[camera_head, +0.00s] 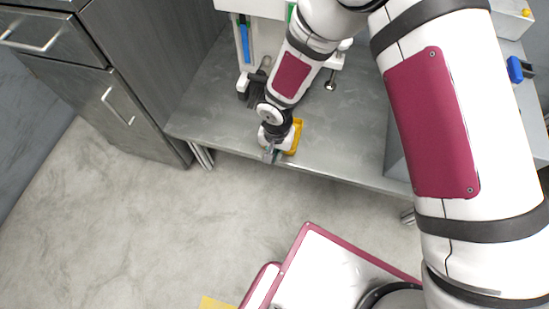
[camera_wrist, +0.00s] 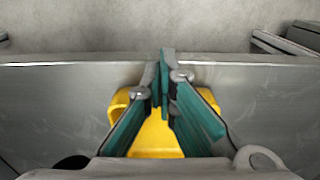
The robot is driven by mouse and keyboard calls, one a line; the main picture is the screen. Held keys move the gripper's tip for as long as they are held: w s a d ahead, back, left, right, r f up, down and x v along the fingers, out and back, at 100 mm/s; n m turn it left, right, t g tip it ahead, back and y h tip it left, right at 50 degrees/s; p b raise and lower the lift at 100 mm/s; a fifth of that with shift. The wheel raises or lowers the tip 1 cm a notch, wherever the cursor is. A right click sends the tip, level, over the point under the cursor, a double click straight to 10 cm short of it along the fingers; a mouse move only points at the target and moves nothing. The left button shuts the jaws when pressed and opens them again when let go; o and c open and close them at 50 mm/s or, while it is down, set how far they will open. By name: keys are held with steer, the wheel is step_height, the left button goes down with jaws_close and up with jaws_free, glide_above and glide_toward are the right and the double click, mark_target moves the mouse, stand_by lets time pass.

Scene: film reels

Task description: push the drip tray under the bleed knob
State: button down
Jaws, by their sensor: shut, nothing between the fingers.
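The yellow drip tray (camera_head: 297,137) is on the grey metal table near its front edge, partly hidden by my gripper. In the wrist view the yellow tray (camera_wrist: 154,143) shows below and between the teal fingers. My gripper (camera_head: 270,154) is shut and empty, with its tips at the table's front edge. In the wrist view the gripper (camera_wrist: 161,80) tips meet beyond the tray; I cannot tell if they touch it. A small dark, round-ended part (camera_head: 330,85) on the white machine may be the bleed knob, but it is too small to be sure.
The white machine (camera_head: 281,45) stands at the back of the metal table (camera_head: 220,118). A dark object (camera_head: 256,88) lies by its left foot. Grey drawers (camera_head: 60,50) stand to the left. A blue item (camera_head: 515,70) is at the far right. Bare table lies left of the tray.

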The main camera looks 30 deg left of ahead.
mark_target(297, 122)
steer(key=w, duration=0.3)
steer(key=w+a, duration=0.1)
steer(key=w, duration=0.2)
steer(key=w+a, duration=0.1)
steer(key=w, duration=0.3)
steer(key=shift+a+b, duration=0.15)
steer(key=shift+b, duration=0.15)
steer(key=shift+s, duration=0.1)
